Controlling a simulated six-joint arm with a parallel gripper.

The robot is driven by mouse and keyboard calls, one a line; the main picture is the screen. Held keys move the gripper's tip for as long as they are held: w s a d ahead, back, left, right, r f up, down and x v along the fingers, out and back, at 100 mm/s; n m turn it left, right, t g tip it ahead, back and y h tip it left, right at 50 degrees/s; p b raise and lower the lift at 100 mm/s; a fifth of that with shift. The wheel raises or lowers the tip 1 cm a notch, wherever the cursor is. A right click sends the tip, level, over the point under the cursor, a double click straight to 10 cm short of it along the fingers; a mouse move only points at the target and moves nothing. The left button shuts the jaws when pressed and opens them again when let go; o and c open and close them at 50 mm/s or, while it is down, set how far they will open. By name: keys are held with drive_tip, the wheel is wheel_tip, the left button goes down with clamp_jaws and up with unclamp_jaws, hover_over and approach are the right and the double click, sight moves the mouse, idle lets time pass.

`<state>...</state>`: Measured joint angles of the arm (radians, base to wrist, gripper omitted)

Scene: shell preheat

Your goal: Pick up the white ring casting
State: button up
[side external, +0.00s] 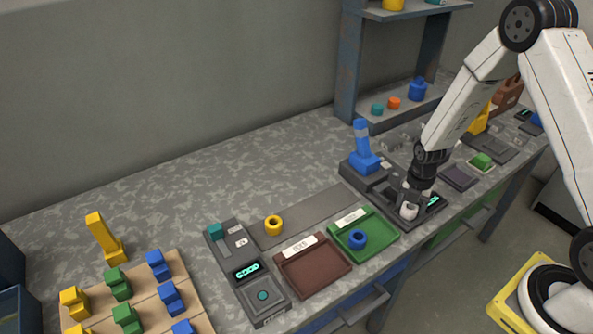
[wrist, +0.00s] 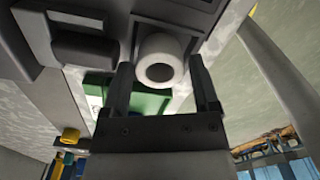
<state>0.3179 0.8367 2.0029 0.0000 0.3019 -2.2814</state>
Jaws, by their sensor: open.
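The white ring casting (side external: 408,210) sits on a dark station with a small lit display, at the right part of the bench. In the wrist view the white ring casting (wrist: 160,59) shows its round hole facing the camera. My gripper (side external: 409,200) is down at the casting. In the wrist view my gripper (wrist: 162,88) is open, with one finger on each side of the casting. I cannot tell whether the fingers touch it. The casting's far side is hidden.
A blue press-like fixture (side external: 363,149) stands just left of my gripper. A green tray (side external: 381,242) holds a blue ring (side external: 357,240). A brown tray (side external: 313,268) is empty. A yellow ring (side external: 273,225) sits on a grey plate. A device with a lit display (side external: 247,271) stands farther left.

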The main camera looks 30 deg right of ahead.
drive_tip(key=shift+c, duration=0.2)
clamp_jaws()
drive_tip(key=shift+r, duration=0.2)
drive_tip(key=shift+r, duration=0.85)
drive_tip(key=s+a+r, duration=0.3)
drive_tip(key=s+r, duration=0.8)
drive_tip(key=s, duration=0.2)
drive_tip(key=shift+s+a, duration=0.2)
drive_tip(key=shift+s, duration=0.05)
